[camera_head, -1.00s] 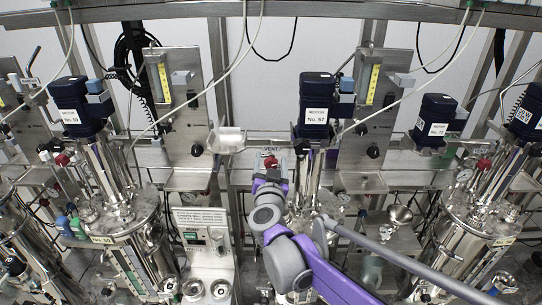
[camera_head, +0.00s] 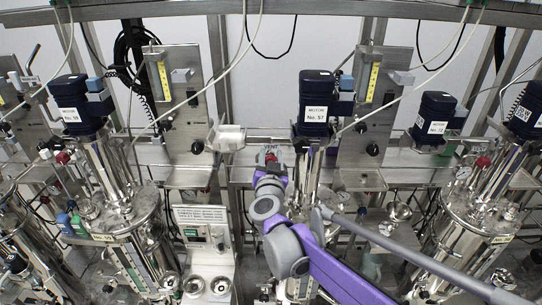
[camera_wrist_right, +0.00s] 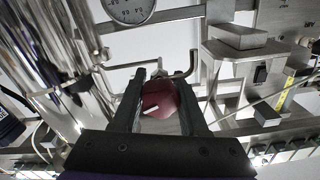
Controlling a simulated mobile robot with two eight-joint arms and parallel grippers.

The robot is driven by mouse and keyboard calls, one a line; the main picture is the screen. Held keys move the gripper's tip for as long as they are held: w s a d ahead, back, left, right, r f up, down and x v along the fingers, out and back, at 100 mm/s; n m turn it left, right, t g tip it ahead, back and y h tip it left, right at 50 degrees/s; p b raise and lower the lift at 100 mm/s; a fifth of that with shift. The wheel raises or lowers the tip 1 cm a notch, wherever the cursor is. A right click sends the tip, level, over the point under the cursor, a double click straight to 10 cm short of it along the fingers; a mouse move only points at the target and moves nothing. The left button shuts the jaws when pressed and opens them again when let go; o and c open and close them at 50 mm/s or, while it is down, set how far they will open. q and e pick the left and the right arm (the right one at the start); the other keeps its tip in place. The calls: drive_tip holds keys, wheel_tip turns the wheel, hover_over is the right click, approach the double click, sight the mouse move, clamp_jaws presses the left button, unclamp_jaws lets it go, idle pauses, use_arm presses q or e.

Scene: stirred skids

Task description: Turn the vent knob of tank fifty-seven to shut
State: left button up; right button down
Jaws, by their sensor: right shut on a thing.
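The red vent knob (camera_head: 270,157) sits below a VENT label, just left of the dark blue motor (camera_head: 315,92) marked No. 57. My right gripper (camera_head: 270,160) reaches up to it from below, with its jaws around the knob. In the right wrist view, the red knob (camera_wrist_right: 160,97) lies between the two dark fingers of the right gripper (camera_wrist_right: 161,100), which are shut on its sides. A short white mark shows on the knob's face. The steel tank of No. 57 is partly hidden by my purple and grey right arm. My left gripper is out of view.
Steel panels, hoses and a white tray (camera_head: 227,138) crowd the space. A round gauge (camera_wrist_right: 128,8) is close to the knob.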

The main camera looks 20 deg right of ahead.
drive_tip(key=shift+m, duration=0.4)
drive_tip(key=shift+m+b, duration=0.3)
drive_tip(key=shift+m, duration=0.6)
drive_tip(key=m, duration=0.2)
drive_tip(key=shift+m, duration=0.4)
drive_tip(key=m, duration=1.1)
drive_tip(key=shift+m+p, duration=0.35)
drive_tip(key=shift+m, duration=0.05)
drive_tip(key=m+p, duration=0.1)
drive_tip(key=m, duration=0.4)
drive_tip(key=shift+f+m, duration=0.1)
drive_tip(key=shift+m, duration=0.3)
